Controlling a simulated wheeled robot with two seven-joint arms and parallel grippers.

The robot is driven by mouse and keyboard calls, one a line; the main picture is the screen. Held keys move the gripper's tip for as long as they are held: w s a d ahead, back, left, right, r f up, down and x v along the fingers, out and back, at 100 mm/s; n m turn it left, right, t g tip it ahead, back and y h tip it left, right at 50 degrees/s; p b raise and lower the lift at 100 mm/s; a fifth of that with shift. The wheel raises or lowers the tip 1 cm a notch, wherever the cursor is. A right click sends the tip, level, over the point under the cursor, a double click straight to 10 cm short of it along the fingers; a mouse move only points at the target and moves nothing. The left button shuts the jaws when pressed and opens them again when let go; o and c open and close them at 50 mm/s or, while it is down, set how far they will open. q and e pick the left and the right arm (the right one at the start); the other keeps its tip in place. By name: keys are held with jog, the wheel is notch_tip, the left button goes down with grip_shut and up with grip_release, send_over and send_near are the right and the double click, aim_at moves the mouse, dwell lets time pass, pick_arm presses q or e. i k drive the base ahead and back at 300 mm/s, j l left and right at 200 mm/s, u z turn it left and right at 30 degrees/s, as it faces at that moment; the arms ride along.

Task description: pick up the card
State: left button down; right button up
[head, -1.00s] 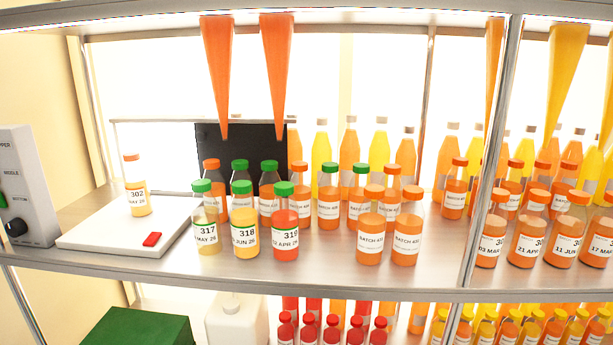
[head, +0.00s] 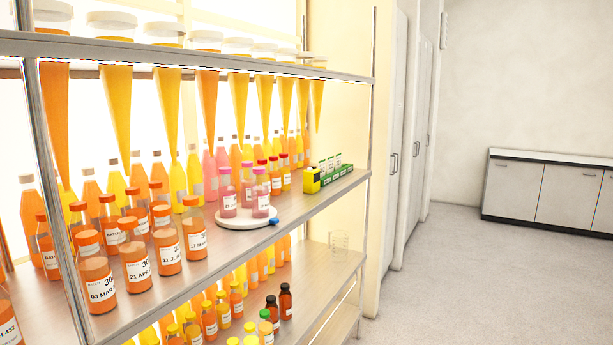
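No single loose card stands out in the head view. Several small white and green upright pieces (head: 330,163) stand in a green holder (head: 340,178) at the right end of the middle shelf. They may be cards or cartons; they are too small to tell. A small yellow and black item (head: 312,180) stands at the holder's left end. Neither of my grippers is in view.
A round white turntable (head: 245,220) with a blue knob (head: 274,221) bears pink bottles on the middle shelf (head: 190,285). Orange bottles (head: 138,266) with dated labels crowd the left. A clear beaker (head: 340,241) stands lower. Open floor (head: 450,285) lies to the right.

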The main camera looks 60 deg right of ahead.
aim_at(321, 163)
jog(key=z, duration=2.2)
